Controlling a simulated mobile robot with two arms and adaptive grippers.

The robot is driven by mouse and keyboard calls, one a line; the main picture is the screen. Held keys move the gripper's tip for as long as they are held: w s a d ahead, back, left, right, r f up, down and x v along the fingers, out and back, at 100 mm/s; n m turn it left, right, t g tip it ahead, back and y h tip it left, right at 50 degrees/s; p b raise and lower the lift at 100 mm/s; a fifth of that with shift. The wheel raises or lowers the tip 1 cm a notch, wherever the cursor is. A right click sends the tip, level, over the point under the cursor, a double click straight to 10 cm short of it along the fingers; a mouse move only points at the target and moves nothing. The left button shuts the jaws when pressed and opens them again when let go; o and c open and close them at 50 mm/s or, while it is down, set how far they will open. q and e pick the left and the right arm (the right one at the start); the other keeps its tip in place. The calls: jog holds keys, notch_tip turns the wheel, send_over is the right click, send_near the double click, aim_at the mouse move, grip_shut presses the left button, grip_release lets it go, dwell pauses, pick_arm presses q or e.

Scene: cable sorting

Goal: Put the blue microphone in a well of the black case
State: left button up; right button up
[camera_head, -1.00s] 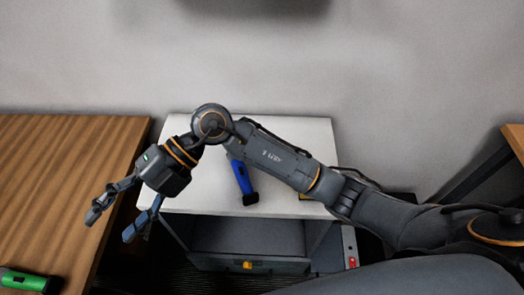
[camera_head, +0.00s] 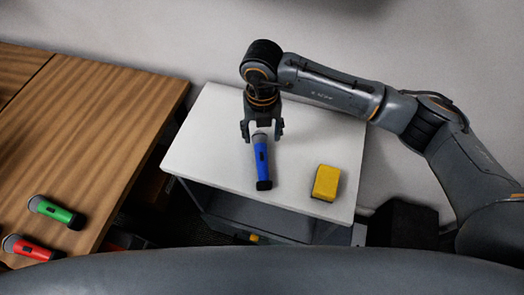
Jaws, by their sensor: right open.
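The blue microphone (camera_head: 262,158) lies on the white-topped cabinet (camera_head: 215,165), its dark end toward the front. My right gripper (camera_head: 262,132) is above the cabinet, pointing down at the microphone's far end, with its fingers open on either side of that end. I cannot tell whether they touch it. My left gripper is not in view. I cannot make out the black case with its wells in this view.
A yellow block (camera_head: 326,183) sits right of the microphone on the cabinet. A green microphone (camera_head: 56,212) and a red microphone (camera_head: 33,248) lie on the wooden table (camera_head: 90,130) at left. A dark box-like shape (camera_head: 402,222) stands low at right, beside the cabinet.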

aim_at(261, 152)
jog(key=shift+f, duration=0.75)
jog(key=f, duration=0.1)
jog(key=s+f+p, duration=0.1)
jog(key=f+p, duration=0.1)
jog(key=f, duration=0.1)
jog(key=shift+s+a, duration=0.1)
jog(key=shift+s, duration=0.15)
jog(key=shift+f, duration=0.65)
jog(key=shift+r, duration=0.1)
grip_shut()
